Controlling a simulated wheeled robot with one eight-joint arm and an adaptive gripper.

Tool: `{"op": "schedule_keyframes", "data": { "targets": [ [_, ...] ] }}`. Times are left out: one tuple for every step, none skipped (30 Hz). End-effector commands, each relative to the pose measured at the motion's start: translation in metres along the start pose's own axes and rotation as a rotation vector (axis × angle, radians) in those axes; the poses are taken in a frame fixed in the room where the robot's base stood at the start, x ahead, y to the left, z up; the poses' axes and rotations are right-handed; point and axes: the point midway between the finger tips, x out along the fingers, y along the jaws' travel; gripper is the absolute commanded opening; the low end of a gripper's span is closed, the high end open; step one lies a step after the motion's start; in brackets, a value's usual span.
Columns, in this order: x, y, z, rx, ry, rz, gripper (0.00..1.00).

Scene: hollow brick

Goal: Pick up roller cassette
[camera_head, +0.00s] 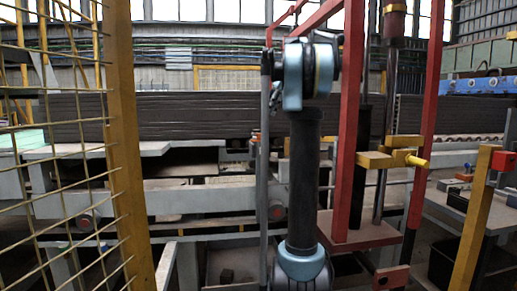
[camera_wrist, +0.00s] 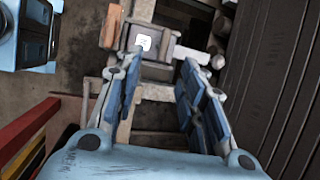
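In the wrist view my gripper (camera_wrist: 160,65) is open, with its two blue-padded fingers spread apart and nothing held between them. Beyond the fingertips is a grey block-like part with a white label, possibly the roller cassette (camera_wrist: 150,44). It lies roughly in line with the gap between the fingers, and a light rod or handle sticks out to its right. Whether the fingertips touch it cannot be told. In the head view I cannot make out the cassette or the gripper; my arm covers the middle of the picture.
A red frame (camera_head: 350,120) with a steel column stands right of my arm. A yellow post with a mesh fence (camera_head: 125,150) is at the left. A long dark ribbed stack (camera_head: 200,115) spans the back. In the wrist view a dark grooved surface (camera_wrist: 275,70) runs close on the right.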

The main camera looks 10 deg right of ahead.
Motion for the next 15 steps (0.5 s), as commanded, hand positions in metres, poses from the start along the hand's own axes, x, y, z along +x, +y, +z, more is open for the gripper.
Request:
{"op": "schedule_keyframes", "data": {
  "targets": [
    [0.009, 0.000, 0.000, -0.001, 0.000, 0.000, 0.37],
    [0.015, 0.000, 0.000, -0.001, 0.000, 0.000, 0.37],
    [0.022, 0.000, 0.001, -0.001, 0.000, 0.000, 0.37],
    [0.027, 0.000, 0.000, -0.002, 0.000, 0.000, 0.37],
    [0.031, 0.000, 0.001, -0.002, 0.000, 0.000, 0.37],
    [0.037, 0.000, 0.000, -0.002, 0.000, 0.000, 0.37],
    [0.041, -0.001, 0.000, -0.002, 0.000, 0.000, 0.37],
    [0.044, -0.001, 0.000, -0.001, 0.000, 0.000, 0.37],
    [0.048, -0.001, 0.000, -0.001, 0.000, 0.000, 0.37],
    [0.050, -0.001, 0.000, -0.001, 0.000, 0.000, 0.37],
    [0.052, 0.000, 0.000, -0.001, 0.000, 0.000, 0.37],
    [0.054, 0.000, 0.000, 0.000, 0.000, 0.000, 0.37],
    [0.055, 0.000, 0.000, 0.000, 0.000, 0.000, 0.37],
    [0.056, -0.001, 0.000, 0.000, 0.000, 0.000, 0.37],
    [0.058, -0.001, 0.000, -0.001, 0.000, 0.000, 0.37]
  ]
}}
